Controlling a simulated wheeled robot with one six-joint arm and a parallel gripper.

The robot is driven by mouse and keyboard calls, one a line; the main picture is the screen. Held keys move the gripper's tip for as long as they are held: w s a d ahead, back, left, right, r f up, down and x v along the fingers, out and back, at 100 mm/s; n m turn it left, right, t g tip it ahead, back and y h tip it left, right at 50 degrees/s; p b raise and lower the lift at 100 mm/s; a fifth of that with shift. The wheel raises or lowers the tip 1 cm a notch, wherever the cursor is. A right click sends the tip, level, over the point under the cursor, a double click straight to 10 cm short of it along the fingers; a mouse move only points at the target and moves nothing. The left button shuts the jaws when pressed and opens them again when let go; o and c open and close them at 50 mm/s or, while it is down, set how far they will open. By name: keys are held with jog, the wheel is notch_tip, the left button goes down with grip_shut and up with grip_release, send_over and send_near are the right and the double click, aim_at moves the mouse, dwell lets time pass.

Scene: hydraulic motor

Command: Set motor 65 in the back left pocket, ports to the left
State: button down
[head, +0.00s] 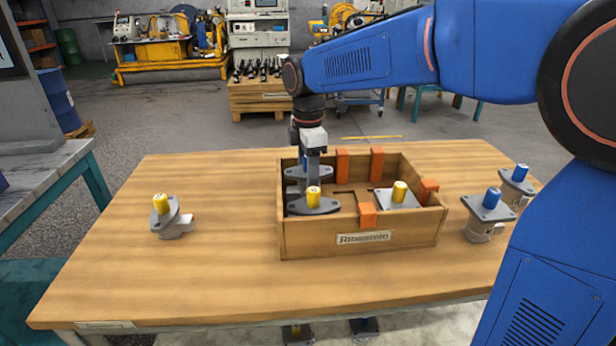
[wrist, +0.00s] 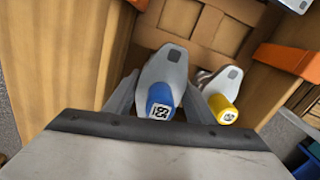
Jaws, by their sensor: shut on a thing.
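My gripper (head: 312,165) is shut on a motor with a grey oval flange (head: 296,172) and a blue cap. In the wrist view the blue cap (wrist: 160,100) stands between my fingers; its printed number is too small to read surely. The held motor is upright over or in the back left pocket of the wooden crate (head: 300,240). I cannot tell whether it rests on the floor there. Its body and ports are hidden. A yellow-capped motor (head: 313,205) stands in the front left pocket, close in front of it, and also shows in the wrist view (wrist: 222,108).
A square-flanged yellow-capped motor (head: 398,196) sits in the crate's front right. Another yellow-capped motor (head: 170,220) stands left on the table; blue-capped motors (head: 487,212) (head: 517,183) stand right.

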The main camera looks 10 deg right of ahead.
jog(key=shift+f, duration=0.15)
jog(key=c, duration=0.7)
grip_release()
jog(key=shift+c, duration=0.2)
